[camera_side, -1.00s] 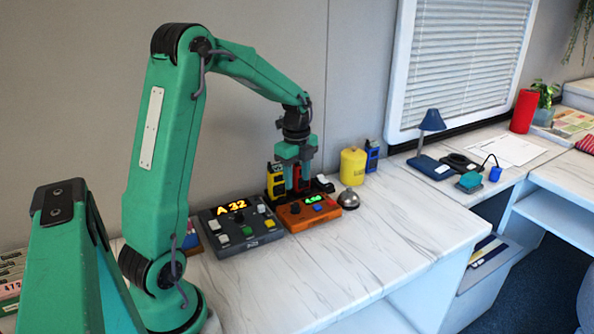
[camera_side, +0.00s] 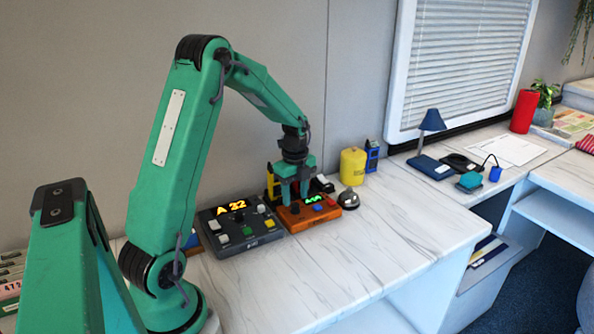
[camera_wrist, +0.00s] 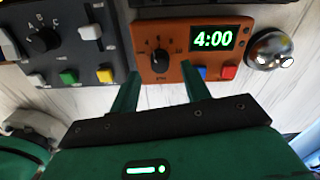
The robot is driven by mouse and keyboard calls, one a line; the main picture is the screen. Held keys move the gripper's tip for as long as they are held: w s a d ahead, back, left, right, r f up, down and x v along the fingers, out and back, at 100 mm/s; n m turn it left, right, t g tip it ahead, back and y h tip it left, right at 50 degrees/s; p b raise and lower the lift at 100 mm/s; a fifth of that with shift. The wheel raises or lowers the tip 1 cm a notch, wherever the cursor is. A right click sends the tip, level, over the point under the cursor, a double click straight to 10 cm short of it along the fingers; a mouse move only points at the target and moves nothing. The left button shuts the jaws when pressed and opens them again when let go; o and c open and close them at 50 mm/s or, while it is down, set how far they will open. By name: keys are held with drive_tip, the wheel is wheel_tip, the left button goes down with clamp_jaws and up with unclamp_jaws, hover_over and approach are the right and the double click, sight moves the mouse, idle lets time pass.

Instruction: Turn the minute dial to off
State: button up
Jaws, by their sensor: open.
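The orange timer box (camera_side: 327,214) sits on the white counter, and its green display (camera_wrist: 219,38) reads 4:00 in the wrist view. My gripper (camera_side: 295,199) points down over the left part of the timer in the side view. In the wrist view, its two green fingers (camera_wrist: 160,78) are apart and empty, with the dial between and just beyond their tips. I cannot tell whether either finger touches it.
A dark grey panel (camera_side: 222,252) with colored buttons and a dial stands close on the left. A silver bell (camera_side: 349,199) is close on the right. A yellow canister (camera_side: 353,167) stands behind. The counter in front is clear.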

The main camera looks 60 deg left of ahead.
sight(295, 208)
drive_tip(key=shift+f, duration=1.4)
drive_tip(key=c, duration=1)
drive_tip(key=shift+n, duration=3.5)
drive_tip(key=o, duration=1)
